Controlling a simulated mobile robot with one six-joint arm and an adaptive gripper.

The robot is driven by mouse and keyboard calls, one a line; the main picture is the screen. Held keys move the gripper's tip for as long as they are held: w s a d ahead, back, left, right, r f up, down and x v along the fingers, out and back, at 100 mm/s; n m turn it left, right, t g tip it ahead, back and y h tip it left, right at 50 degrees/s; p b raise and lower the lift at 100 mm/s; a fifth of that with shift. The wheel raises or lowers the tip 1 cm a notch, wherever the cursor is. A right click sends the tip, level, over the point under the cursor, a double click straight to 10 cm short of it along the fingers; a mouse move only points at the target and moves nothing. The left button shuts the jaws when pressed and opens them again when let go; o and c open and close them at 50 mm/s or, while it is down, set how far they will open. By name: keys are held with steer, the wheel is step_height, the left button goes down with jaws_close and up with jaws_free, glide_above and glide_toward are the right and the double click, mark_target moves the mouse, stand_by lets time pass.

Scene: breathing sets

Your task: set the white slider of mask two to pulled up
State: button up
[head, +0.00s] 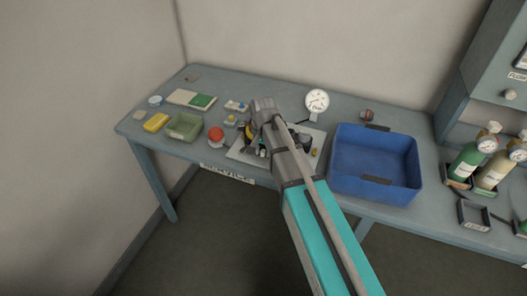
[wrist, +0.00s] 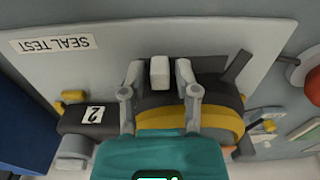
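In the wrist view, mask two is a dark grey body with a yellow band (wrist: 190,121) and a tag (wrist: 95,114) reading 2. It lies on a light grey board (wrist: 230,35) labelled SEAL TEST. The white slider (wrist: 160,74) stands up from the mask, between the two fingers of my gripper (wrist: 159,68). A narrow gap shows on each side of the slider, so the fingers look open around it. Whether either finger touches it lower down is hidden. In the head view my arm covers the slider and most of the mask; the board (head: 240,156) shows beside it.
A blue bin (head: 345,186) stands right of the board. A red ball-topped item (head: 216,133), a green tray (head: 185,127) and a yellow block (head: 156,122) are to the left. A white gauge (head: 317,100) stands behind. Gas bottles (head: 466,162) stand far right.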

mark_target(248, 136)
jaws_close()
steer(key=shift+w+a, duration=0.3)
steer(key=shift+a, duration=0.55)
steer(key=shift+w+a, duration=0.3)
steer(key=shift+a, duration=0.5)
steer(key=shift+o, duration=2.1)
jaws_free()
steer(key=shift+r, duration=0.15)
